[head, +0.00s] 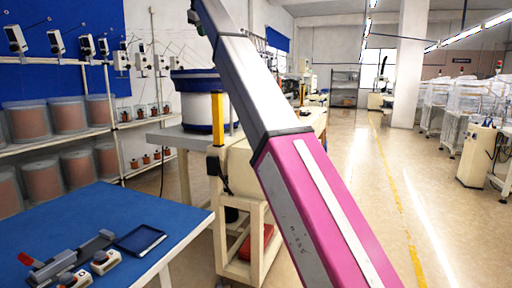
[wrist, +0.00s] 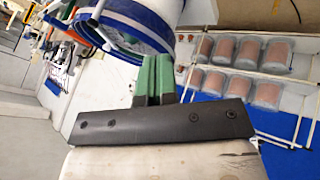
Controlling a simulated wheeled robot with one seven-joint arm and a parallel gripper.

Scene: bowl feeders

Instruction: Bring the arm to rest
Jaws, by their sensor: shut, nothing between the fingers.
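My gripper (wrist: 154,72) shows in the wrist view, with its two green fingers side by side and touching, and nothing held between them. Its dark mounting bar (wrist: 160,122) spans the picture below the fingers. In the head view my arm, silver above and pink below, slants from the lower right to the top left.
A blue-topped table (head: 60,212) at lower left bears a dark tray (head: 139,240) and small devices. A white-and-blue bowl feeder (head: 196,105) stands behind my arm. Shelves of copper-coloured spools (head: 70,116) line the left. The aisle floor (head: 355,140) right of centre is clear.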

